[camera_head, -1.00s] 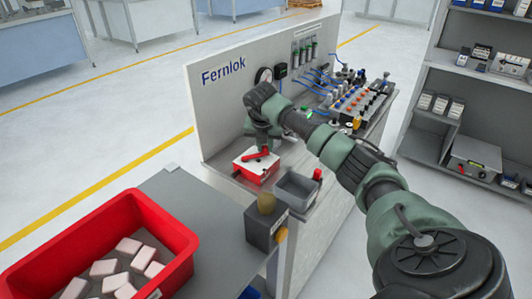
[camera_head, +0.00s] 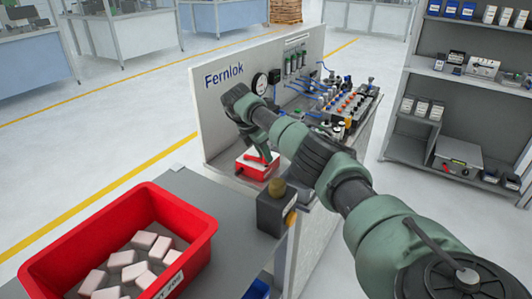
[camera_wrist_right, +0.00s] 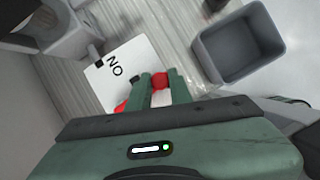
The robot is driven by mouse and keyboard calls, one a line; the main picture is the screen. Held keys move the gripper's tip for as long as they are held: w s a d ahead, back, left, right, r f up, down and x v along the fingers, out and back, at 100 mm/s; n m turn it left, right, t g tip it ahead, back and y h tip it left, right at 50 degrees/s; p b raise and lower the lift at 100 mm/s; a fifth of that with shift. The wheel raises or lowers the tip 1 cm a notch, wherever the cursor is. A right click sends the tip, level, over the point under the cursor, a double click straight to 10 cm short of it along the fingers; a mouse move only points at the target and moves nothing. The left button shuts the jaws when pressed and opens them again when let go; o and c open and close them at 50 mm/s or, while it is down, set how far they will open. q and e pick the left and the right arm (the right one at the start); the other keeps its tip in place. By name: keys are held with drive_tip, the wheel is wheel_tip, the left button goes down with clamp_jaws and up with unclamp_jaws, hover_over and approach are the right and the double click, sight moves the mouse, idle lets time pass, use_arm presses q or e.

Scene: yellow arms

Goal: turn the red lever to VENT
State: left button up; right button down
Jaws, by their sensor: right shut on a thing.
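The red lever (camera_head: 259,157) sits on a red box with a white top (camera_head: 251,170), on the bench beside the Fernlok panel. My right gripper (camera_head: 265,152) reaches down over it. In the right wrist view the two green fingers (camera_wrist_right: 161,88) are shut on the red lever (camera_wrist_right: 160,80), with red showing between and beside them. The white plate (camera_wrist_right: 118,72) there carries letters that read "NO" as seen, tilted. No VENT mark can be read. My left gripper is not in view.
A grey open bin (camera_wrist_right: 238,45) stands close to the right of the gripper in the wrist view. A dark box with a brownish knob (camera_head: 272,212) stands near the front. A red crate (camera_head: 190,245) holds several pale blocks. The panel (camera_head: 230,110) rises behind the lever.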

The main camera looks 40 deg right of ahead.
drive_tip(key=shift+s+a+m, duration=0.1)
drive_tip(key=shift+a+m, duration=0.25)
drive_tip(key=shift+m, duration=0.25)
drive_tip(key=shift+a, duration=0.1)
drive_tip(key=c, duration=1.3)
unclamp_jaws()
drive_tip(key=b+v, duration=0.1)
drive_tip(key=v, duration=0.6)
drive_tip(key=shift+a+r, duration=0.15)
drive_tip(key=shift+r, duration=0.25)
